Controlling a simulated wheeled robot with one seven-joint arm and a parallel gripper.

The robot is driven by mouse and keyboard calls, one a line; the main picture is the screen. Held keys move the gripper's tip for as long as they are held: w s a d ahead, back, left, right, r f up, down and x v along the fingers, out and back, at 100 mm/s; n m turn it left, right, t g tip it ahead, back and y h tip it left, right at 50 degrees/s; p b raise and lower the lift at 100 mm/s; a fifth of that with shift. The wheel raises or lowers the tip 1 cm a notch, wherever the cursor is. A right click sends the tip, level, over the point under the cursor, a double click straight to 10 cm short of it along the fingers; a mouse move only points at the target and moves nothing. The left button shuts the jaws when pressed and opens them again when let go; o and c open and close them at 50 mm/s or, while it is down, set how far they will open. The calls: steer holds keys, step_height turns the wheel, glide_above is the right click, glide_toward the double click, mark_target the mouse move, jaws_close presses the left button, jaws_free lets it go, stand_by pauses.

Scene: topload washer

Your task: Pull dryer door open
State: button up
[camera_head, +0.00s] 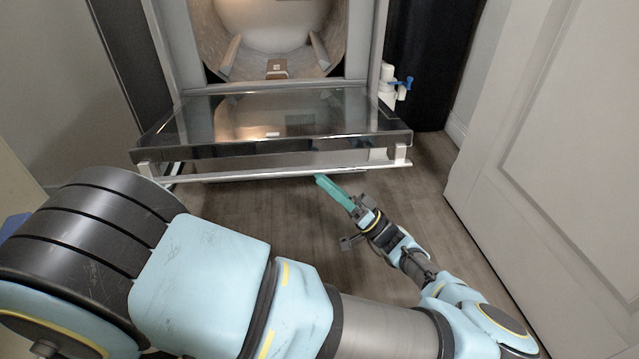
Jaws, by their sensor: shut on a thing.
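The dryer door (355,118) is a dark glossy panel hinged along its lower edge. It is folded down towards me and looks close to level. Its long silver handle bar (250,174) runs across the front edge on two end mounts. My gripper (322,182) reaches in from the right, with its teal fingertips at the handle bar, right of the bar's middle. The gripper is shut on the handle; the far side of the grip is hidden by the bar. Behind the door, the open dryer drum (270,22) shows.
A white panelled door (545,120) stands close on the right. A wall (60,90) is on the left. White and blue valve fittings (395,88) sit right of the dryer. Wooden floor (270,210) is clear below the handle and to its right.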

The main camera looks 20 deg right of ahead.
steer(key=w+f+b+v, duration=0.1)
steer(key=w+b+v, duration=0.1)
steer(key=b+v, duration=0.7)
steer(key=shift+s+d+f, duration=0.2)
steer(key=shift+s+d, duration=0.05)
steer(key=shift+d, duration=0.25)
steer(key=shift+b, duration=0.35)
steer(key=shift+c, duration=0.2)
